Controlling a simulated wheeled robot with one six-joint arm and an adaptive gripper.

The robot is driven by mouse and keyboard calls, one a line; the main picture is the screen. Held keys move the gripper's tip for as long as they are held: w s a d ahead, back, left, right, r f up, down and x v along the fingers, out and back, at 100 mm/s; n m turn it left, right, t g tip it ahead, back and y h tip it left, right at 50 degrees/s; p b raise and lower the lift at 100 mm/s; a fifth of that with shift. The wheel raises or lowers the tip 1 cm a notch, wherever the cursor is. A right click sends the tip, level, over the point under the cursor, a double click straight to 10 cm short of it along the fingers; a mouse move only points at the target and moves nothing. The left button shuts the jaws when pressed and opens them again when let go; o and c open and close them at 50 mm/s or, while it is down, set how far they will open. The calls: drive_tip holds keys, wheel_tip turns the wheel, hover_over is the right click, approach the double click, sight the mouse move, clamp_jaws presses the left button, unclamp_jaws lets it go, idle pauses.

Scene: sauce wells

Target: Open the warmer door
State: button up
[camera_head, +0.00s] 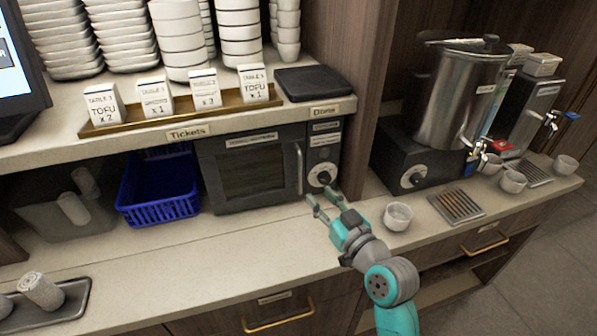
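The warmer (225,201) is a dark box with a windowed door (250,172), standing on the counter under the shelf. The door looks shut. Its upright metal handle (299,168) is on the door's right edge, and a control panel with a round dial (322,178) is to the right of it. My gripper (323,200) is in front of the panel, just below the dial and to the right of the handle's lower end. Its fingers are spread apart with nothing between them. I cannot tell how far it is from the warmer.
A blue basket (157,207) stands left of the warmer. A small white cup (398,216) is right of my gripper, with a metal urn (455,100) behind it. The shelf (190,122) overhangs the warmer. The counter (215,245) in front of the warmer is clear.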

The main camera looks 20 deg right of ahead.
sight(301, 175)
drive_tip(key=w, duration=0.3)
drive_tip(key=w+a, duration=0.1)
drive_tip(key=w, duration=0.3)
drive_tip(key=w+a, duration=0.1)
drive_tip(key=w, duration=0.2)
drive_tip(key=shift+w, duration=0.15)
clamp_jaws()
